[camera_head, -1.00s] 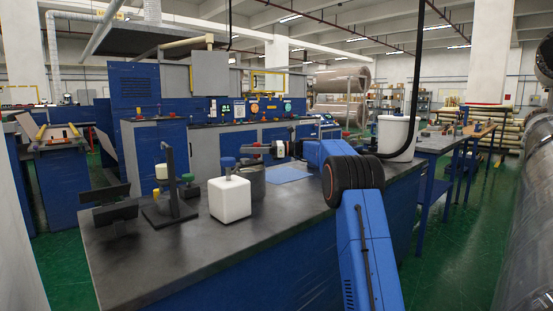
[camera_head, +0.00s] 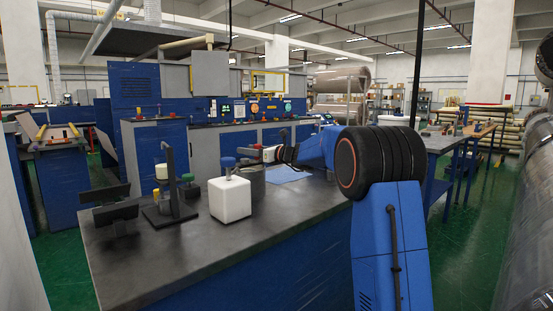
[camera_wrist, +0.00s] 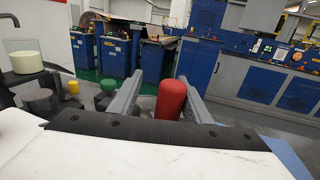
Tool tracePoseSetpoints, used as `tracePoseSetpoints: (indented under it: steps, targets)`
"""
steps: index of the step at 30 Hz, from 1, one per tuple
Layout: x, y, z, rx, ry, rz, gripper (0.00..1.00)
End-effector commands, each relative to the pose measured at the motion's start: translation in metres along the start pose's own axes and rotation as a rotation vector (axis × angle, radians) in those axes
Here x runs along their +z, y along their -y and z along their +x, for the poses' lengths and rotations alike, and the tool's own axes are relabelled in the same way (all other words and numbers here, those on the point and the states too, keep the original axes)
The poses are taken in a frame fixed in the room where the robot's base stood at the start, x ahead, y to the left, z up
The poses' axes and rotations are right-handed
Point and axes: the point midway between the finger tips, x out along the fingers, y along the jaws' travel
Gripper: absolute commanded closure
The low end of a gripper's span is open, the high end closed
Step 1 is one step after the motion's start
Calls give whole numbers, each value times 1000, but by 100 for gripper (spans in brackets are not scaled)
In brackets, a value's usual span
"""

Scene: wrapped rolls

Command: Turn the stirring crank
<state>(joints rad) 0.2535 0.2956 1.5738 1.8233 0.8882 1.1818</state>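The stirring crank shows as a red upright handle (camera_wrist: 171,100) in the wrist view. It stands between the two grey fingers of my gripper (camera_wrist: 160,98), closer to the right finger. A gap shows on its left side; I cannot tell whether the right finger touches it. The handle's lower end is hidden behind my gripper's body. In the head view my gripper (camera_head: 258,154) is above a grey pot (camera_head: 252,182) on the dark bench (camera_head: 215,250). The fingers are apart. The crank's arm and its joint to the pot cannot be made out.
A white block-shaped bottle with a blue cap (camera_head: 230,198) stands close left of the pot. A dark stand (camera_head: 168,185) with cream and green parts is further left. A blue sheet (camera_head: 290,174) lies right of the pot.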

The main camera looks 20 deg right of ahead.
Motion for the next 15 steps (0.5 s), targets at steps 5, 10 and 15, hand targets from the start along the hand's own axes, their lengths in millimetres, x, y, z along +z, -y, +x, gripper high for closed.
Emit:
tracePoseSetpoints:
  steps: [5,10,15]
  targets:
    - [0,-5,-1,-117,0,1,57]
    - [0,-6,-2,-221,0,2,57]
    - [0,-7,-2,-295,-1,2,57]
